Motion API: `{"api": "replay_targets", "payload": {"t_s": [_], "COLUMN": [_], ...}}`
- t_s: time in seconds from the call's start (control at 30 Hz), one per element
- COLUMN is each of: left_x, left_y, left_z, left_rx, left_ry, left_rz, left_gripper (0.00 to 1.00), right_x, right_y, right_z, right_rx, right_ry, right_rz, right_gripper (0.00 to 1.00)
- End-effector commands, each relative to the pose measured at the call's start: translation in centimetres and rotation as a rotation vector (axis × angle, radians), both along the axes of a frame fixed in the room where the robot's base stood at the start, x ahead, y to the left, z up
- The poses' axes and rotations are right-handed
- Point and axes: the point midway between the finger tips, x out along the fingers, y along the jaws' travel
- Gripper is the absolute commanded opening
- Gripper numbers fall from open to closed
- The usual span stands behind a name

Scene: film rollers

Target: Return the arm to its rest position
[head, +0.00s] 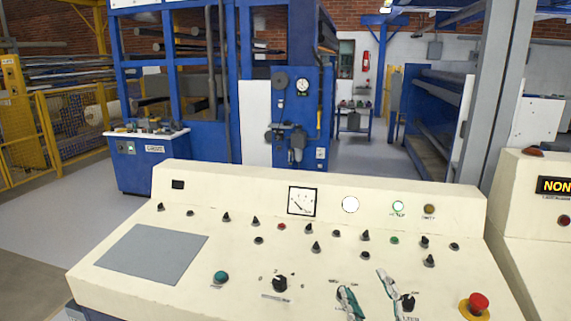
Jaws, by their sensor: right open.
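My right gripper (364,281) shows at the bottom of the head view, with only its two fingers in sight. The fingers are apart and nothing shows between them. They are over the front part of the cream control console (330,262), just left of a black rotary knob (408,302). I cannot tell whether they touch the panel. The rest of my right arm is out of the frame. My left gripper is not in view.
The console carries several small knobs, a dial gauge (302,201), a green button (221,277) and a red emergency button (478,303). A second console (534,230) stands at the right. Blue machinery (298,110) stands behind, with yellow fencing (75,130) at the left.

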Motion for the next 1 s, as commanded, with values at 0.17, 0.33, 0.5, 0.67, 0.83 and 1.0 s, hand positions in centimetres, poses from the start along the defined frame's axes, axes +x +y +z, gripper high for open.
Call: {"api": "replay_targets", "payload": {"t_s": [0.17,0.33,0.5,0.67,0.83,1.0], "left_x": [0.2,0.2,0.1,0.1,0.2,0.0], "left_y": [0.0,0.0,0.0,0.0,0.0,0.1], "left_z": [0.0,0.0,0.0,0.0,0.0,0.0], "left_rx": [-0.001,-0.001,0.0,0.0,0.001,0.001], "left_ry": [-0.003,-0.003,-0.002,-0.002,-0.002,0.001], "left_rz": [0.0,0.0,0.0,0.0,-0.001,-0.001], "left_gripper": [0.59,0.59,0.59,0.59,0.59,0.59], "right_x": [-4.5,-11.6,-17.9,-23.2,-25.6,-24.7], "right_y": [-5.4,-6.8,-6.5,-5.9,-5.3,-5.2], "right_z": [-11.6,-19.6,-23.8,-25.9,-28.7,-33.5], "right_rx": [0.2,0.281,0.315,0.33,0.33,0.324], "right_ry": [0.511,0.911,1.191,1.403,1.527,1.543], "right_rz": [-0.256,-0.374,-0.416,-0.428,-0.429,-0.433], "right_gripper": [0.59,0.59,0.59,0.59,0.59,0.59]}}
